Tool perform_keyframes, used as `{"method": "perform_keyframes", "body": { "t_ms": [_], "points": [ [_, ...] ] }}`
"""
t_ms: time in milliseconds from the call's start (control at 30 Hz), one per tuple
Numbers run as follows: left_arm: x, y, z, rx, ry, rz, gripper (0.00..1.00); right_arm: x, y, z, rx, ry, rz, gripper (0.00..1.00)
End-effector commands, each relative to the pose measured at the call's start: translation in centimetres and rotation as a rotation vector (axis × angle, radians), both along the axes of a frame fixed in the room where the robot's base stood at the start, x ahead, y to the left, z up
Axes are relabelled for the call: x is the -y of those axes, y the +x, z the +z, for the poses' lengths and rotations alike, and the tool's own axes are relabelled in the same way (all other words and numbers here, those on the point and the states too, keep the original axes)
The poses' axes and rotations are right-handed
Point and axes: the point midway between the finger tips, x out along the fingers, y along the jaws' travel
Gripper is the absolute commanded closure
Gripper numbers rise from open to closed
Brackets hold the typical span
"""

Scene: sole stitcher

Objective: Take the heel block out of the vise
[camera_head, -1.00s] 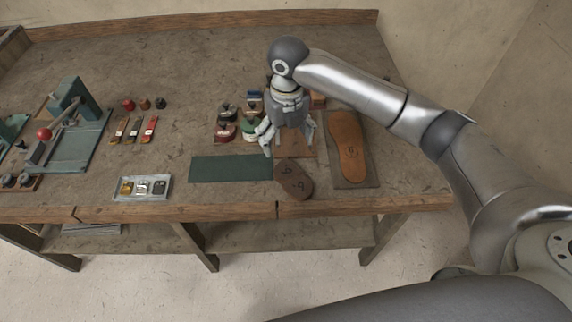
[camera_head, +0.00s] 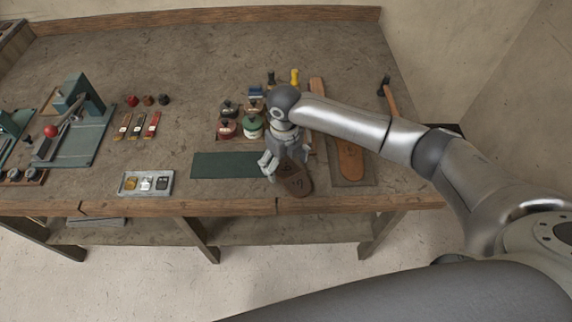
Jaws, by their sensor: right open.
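I cannot make out a heel block or a clear vise. A green bench device (camera_head: 84,92) with a lever and red knob (camera_head: 51,131) stands on a green plate at the left; whether it is the vise I cannot tell. My right gripper (camera_head: 286,168) is open and points down over the back end of a dark brown sole piece (camera_head: 299,184) near the bench's front edge. It hides part of that piece, and I cannot tell whether it touches it. My left gripper is not in view.
A green mat (camera_head: 222,165) lies left of my right gripper. Several lidded jars (camera_head: 227,128) stand behind the mat. A tan sole (camera_head: 350,160) lies at right, a hammer (camera_head: 389,95) behind it. A metal tray (camera_head: 146,183) sits at front left. The bench's back middle is clear.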

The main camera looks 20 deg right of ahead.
Motion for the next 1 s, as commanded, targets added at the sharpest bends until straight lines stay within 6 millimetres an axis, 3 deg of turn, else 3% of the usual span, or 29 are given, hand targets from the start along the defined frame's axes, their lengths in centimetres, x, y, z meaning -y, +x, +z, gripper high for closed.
{"method": "perform_keyframes", "body": {
  "t_ms": [133,367,733,1000],
  "points": [
    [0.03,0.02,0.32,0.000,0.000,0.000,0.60,0.01,-0.04,-1.16,0.000,0.000,0.000,0.16],
    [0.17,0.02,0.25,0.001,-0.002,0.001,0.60,0.04,-0.01,-1.28,0.001,-0.001,0.000,0.18],
    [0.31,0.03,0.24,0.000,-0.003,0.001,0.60,0.02,-0.02,-1.27,0.000,0.000,0.000,0.65],
    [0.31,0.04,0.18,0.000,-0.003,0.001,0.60,0.01,0.05,-1.17,0.002,0.001,0.000,0.66]
  ]
}}
